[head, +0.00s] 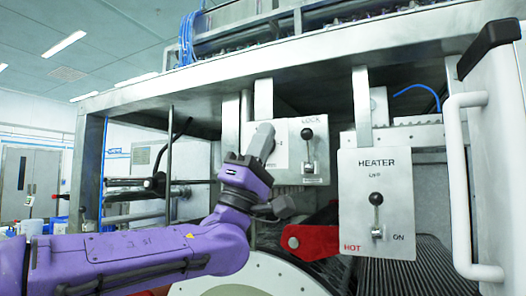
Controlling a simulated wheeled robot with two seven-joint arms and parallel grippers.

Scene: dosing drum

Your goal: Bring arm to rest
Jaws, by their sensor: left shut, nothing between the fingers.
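My left arm reaches in from the lower left. Its grey left gripper (263,138) points up at the left edge of the lock panel (318,173) and covers part of it; I cannot tell whether it touches. The gripper is shut and holds nothing that I can see. The panel's black-knobbed lever (307,146) is to the right of the gripper, apart from it in the picture, with its knob up. My right gripper is out of view.
A heater panel (376,237) with a lever (376,212) hangs to the right. A white handle (460,185) stands at the far right. A red part (312,240) is below the lock panel. A metal frame beam (150,91) runs overhead. Open room shows at left.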

